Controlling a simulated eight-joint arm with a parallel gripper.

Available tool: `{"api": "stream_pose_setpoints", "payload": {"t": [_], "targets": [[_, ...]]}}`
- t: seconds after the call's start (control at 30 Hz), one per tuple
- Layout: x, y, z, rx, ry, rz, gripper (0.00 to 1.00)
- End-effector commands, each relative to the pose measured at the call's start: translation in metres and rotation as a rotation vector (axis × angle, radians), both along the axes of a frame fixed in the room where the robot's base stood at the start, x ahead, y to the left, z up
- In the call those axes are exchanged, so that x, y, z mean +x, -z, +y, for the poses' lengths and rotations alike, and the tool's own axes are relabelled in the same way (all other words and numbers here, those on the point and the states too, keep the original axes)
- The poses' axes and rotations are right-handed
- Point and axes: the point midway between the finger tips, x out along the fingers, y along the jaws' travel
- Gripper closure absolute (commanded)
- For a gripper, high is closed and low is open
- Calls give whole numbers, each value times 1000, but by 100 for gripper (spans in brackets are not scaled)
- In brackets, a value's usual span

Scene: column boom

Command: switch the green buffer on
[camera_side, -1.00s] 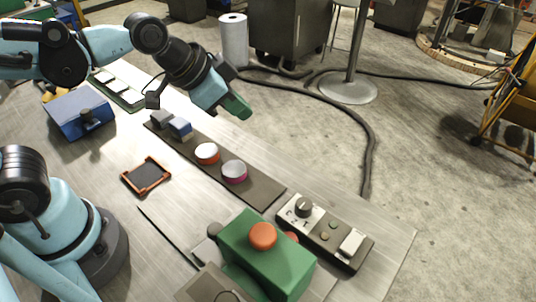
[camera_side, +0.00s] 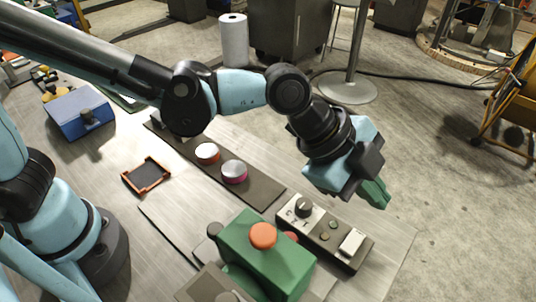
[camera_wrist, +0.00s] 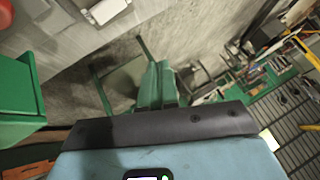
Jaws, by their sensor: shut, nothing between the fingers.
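The green buffer (camera_side: 285,268) stands at the front of the bench, with a round orange-red knob (camera_side: 263,235) on top. In the wrist view, a green body (camera_wrist: 20,100) with a red round part (camera_wrist: 12,14) at the left edge looks like it. Right of the buffer is a control box (camera_side: 325,233) with a black dial (camera_side: 303,207), small buttons and a white rocker (camera_side: 351,243). A white piece also shows at the top of the wrist view (camera_wrist: 107,10). My gripper (camera_side: 379,196) is shut and empty, above and beyond the control box, touching nothing. Its green fingertips (camera_wrist: 157,84) are together.
A dark strip (camera_side: 262,190) carries an orange-and-white button (camera_side: 207,152) and a pink-and-grey button (camera_side: 234,172). A blue box (camera_side: 80,113) and a small orange-framed tray (camera_side: 146,175) lie farther left. Bare bench lies between tray and buffer.

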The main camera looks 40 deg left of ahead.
Motion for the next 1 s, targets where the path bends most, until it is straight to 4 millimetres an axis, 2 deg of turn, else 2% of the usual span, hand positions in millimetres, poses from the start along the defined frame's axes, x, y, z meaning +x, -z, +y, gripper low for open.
{"api": "stream_pose_setpoints", "payload": {"t": [0.37,1.0], "targets": [[0,5,0,0,-3,1,100],[-10,78,0,0,-3,1,100]]}}
